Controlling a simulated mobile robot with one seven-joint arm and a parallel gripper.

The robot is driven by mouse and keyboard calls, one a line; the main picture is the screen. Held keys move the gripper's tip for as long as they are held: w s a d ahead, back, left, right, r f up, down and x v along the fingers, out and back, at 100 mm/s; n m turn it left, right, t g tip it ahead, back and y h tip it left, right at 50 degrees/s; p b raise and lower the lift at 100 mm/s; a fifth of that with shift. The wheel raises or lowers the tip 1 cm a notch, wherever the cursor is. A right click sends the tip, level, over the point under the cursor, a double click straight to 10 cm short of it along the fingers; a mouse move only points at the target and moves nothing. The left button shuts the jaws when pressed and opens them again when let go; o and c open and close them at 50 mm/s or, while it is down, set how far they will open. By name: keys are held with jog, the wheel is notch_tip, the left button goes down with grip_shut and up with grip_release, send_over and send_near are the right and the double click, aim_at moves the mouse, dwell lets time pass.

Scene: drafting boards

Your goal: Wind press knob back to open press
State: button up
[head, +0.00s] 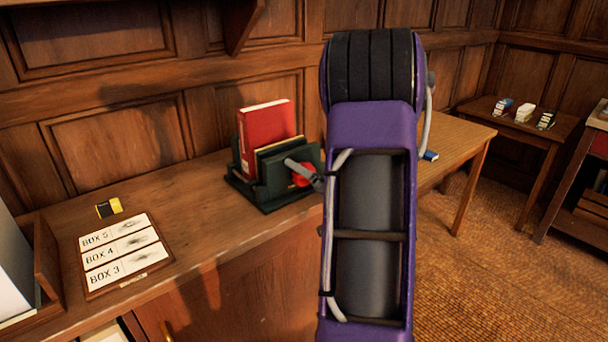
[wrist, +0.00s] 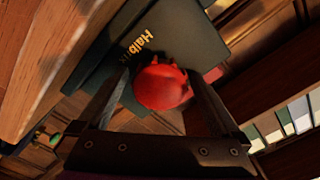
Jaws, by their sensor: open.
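The dark green press (head: 268,190) stands on the wooden desk in the head view, with a red book (head: 265,135) upright in it. Its red knob (head: 302,175) is on the side facing right, partly covered by my gripper (head: 305,171). In the wrist view the red knob (wrist: 162,87) sits between the two fingers of my gripper (wrist: 160,80). The fingers are open on either side of it; I cannot tell whether either touches it. A dark green panel of the press (wrist: 175,35) with gold lettering lies behind the knob.
A board with box labels (head: 125,255) and a yellow-and-black item (head: 108,208) lie on the desk (head: 190,225) at left. My arm hides part of the desk. A side table (head: 540,125) with small stacks stands at back right. Open floor lies at right.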

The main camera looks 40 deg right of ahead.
jog(key=s, duration=0.9)
jog(key=shift+d, duration=0.35)
